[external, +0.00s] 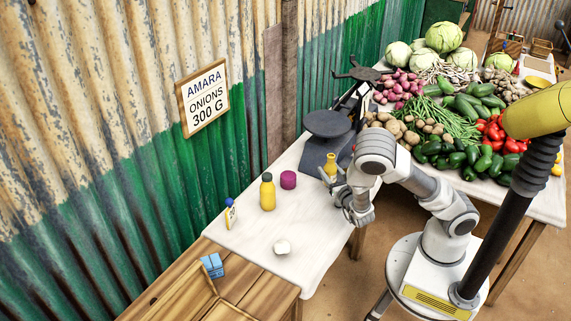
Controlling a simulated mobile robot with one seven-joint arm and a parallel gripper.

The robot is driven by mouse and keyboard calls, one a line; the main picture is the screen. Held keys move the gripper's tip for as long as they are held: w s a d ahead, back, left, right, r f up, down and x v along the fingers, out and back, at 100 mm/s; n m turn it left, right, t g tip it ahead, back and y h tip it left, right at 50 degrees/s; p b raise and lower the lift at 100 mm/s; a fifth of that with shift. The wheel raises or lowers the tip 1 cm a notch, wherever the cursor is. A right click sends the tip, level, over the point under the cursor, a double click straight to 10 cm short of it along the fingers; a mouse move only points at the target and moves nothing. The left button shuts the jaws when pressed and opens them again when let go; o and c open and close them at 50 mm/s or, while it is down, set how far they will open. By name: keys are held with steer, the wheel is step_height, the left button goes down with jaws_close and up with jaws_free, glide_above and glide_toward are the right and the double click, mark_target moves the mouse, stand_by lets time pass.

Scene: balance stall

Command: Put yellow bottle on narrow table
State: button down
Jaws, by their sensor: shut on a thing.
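My gripper (348,194) is low over the right edge of the white-topped table (250,235), beside the scale. It is shut on a small yellow bottle-shaped thing (331,163) with a narrow neck; my fingers and wrist partly hide its lower part. I cannot tell if its base touches the tabletop. A larger yellow bottle (267,193) with a dark cap stands upright on the same table, left of my gripper and apart from it. A wooden table (150,297) adjoins at the lower left. I cannot tell which table is the narrow one.
A dark scale (328,124) stands behind my gripper. Blue packets (212,265) lie on the wood. Vegetables crowd the back table. The white top's front is mostly clear.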

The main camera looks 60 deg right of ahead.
steer(key=shift+m+g+h, duration=0.6)
steer(key=shift+m+h, duration=0.1)
steer(key=shift+h, duration=0.2)
steer(key=w+a+f+b, duration=0.1)
steer(key=a+f+b, duration=0.1)
steer(key=w+a+f+b, duration=0.2)
steer(key=a+f, duration=0.1)
steer(key=w+a+f+b, duration=0.1)
steer(key=a+f+b, duration=0.1)
steer(key=shift+w+a+f, duration=0.15)
steer(key=shift+a, duration=0.1)
steer(key=shift+f+b, duration=1.1)
steer(key=shift+f, duration=0.8)
steer(key=shift+f, duration=0.15)
steer(key=shift+c, duration=1)
jaws_free()
